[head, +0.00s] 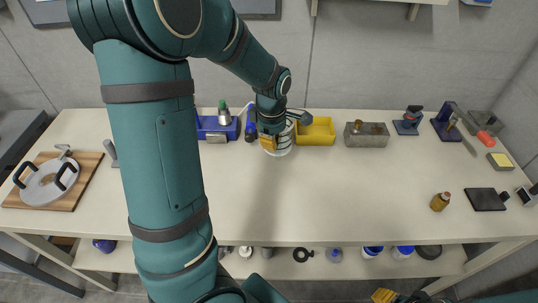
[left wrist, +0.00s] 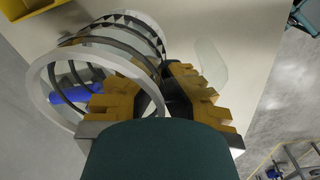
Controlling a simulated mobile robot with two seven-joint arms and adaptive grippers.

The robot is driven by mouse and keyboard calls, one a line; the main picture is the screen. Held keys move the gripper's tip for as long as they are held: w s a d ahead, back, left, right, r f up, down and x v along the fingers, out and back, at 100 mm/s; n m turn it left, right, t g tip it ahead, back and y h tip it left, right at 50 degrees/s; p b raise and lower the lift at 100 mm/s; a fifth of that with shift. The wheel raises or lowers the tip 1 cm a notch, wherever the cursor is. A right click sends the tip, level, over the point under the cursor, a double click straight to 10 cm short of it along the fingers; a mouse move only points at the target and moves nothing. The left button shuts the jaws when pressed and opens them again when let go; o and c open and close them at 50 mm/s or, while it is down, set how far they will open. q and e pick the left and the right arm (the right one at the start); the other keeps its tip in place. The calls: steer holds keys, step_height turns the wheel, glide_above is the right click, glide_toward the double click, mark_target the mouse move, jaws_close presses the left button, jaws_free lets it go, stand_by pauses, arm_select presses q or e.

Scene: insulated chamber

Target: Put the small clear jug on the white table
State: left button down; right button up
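The small clear jug (head: 283,146) is at the back middle of the white table (head: 330,205), partly hidden by my left gripper (head: 268,143). In the left wrist view the jug (left wrist: 98,52) is see-through with dark bands, its round open mouth towards the camera. My left gripper (left wrist: 158,82) has its yellow-padded fingers close together on either side of the jug's rim, one apparently inside the mouth. It looks shut on the wall. I cannot tell whether the jug's base touches the table. My right gripper (head: 384,296) shows only as yellow pads at the bottom edge.
A yellow bin (head: 316,131) stands just right of the jug, with a grey box (head: 366,135) beyond. The table's middle front is clear.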

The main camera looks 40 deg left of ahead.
arm_select(q)
step_height(320, 180, down, 5)
steer(key=shift+s+d+r+b, duration=0.1)
steer(key=shift+b, duration=0.55)
steer(key=shift+f+b, duration=0.55)
steer(key=shift+f, duration=1.8)
steer(key=shift+f, duration=0.1)
steer(key=c, duration=1.1)
jaws_free()
steer(key=shift+c, duration=0.2)
step_height(320, 180, up, 11)
steer(key=p, duration=0.3)
steer(key=shift+s+r, duration=0.2)
steer(key=shift+o, duration=1.4)
steer(key=shift+r, duration=0.25)
steer(key=shift+d+r, duration=0.1)
steer(key=shift+r, duration=0.05)
